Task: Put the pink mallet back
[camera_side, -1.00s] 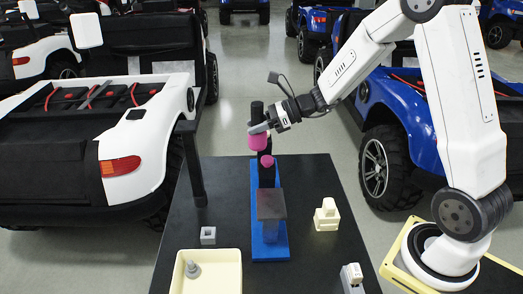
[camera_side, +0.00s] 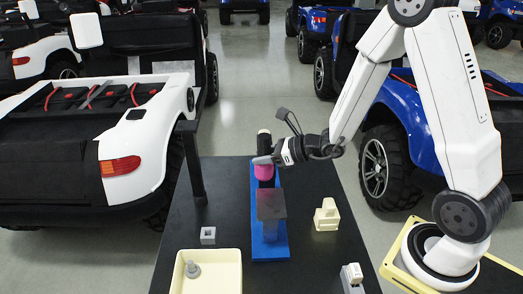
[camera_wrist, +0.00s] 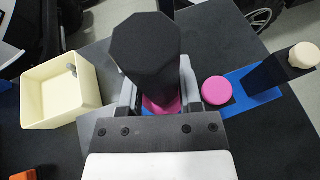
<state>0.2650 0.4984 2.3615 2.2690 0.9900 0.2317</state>
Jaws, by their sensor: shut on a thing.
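The pink mallet, with a pink head (camera_side: 264,172) and a thick black handle (camera_wrist: 146,48), is upright in my gripper (camera_side: 264,160). In the wrist view the jaws (camera_wrist: 160,95) are shut around it; pink shows below the handle. In the side view it is over the far part of the blue base (camera_side: 270,246). Whether its head touches anything below cannot be told. A separate pink disc (camera_wrist: 217,90) lies beside the jaws on the base in the wrist view; the mallet hides it in the side view.
A black post with a cream top (camera_wrist: 304,56) stands beyond the pink disc. A dark block (camera_side: 271,204) sits on the base's near half. A cream tray (camera_side: 210,282), a grey square part (camera_side: 208,235), a cream part (camera_side: 327,214) and a black upright (camera_side: 192,165) stand around.

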